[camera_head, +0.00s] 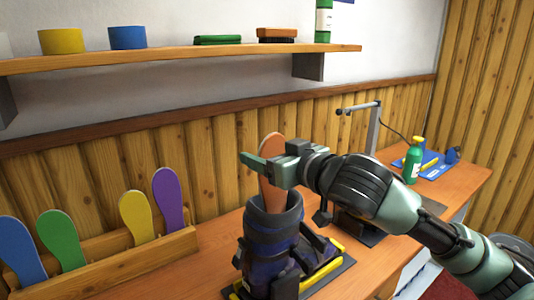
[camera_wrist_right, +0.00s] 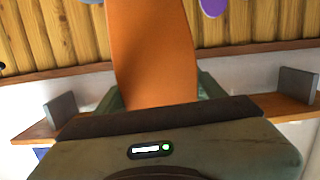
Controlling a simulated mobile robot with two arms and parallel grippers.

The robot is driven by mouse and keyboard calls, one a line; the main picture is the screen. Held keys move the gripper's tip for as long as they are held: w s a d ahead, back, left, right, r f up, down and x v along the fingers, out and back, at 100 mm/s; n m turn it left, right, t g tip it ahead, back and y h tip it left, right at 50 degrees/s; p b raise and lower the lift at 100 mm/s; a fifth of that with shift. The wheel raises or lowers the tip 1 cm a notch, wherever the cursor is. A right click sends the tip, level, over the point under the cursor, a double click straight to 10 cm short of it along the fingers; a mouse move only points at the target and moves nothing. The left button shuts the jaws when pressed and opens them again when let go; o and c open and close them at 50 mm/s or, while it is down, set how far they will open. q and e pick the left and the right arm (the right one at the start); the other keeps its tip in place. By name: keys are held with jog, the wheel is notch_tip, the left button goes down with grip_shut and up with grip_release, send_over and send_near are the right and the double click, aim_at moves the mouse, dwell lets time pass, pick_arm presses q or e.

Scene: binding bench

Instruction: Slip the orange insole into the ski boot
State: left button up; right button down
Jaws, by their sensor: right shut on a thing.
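The orange insole (camera_head: 271,193) stands upright in my right gripper (camera_head: 268,168). The gripper is shut on it around its middle, and the top of the insole shows above the fingers. The dark blue ski boot (camera_head: 262,238) stands directly below, its cuff open upward. The insole's lower end reaches the cuff opening and is hidden by its rim; I cannot tell how deep it sits. In the right wrist view the orange insole (camera_wrist_right: 155,50) fills the middle, between the fingers (camera_wrist_right: 160,95). My left gripper is not in view.
A wooden rack (camera_head: 145,262) at left holds blue, green, yellow and purple insoles. The boot stands on a dark and yellow stand (camera_head: 328,268). A lamp (camera_head: 373,128), a green bottle (camera_head: 413,163) and a blue tray (camera_head: 432,165) are at back right. A shelf (camera_head: 190,54) runs above.

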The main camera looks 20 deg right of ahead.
jog(key=shift+c, duration=0.7)
grip_release()
jog(key=b+v, duration=0.1)
jog(key=v, duration=0.6)
jog(key=shift+s+b, duration=0.3)
jog(key=shift+s, duration=0.1)
jog(key=shift+d, duration=0.15)
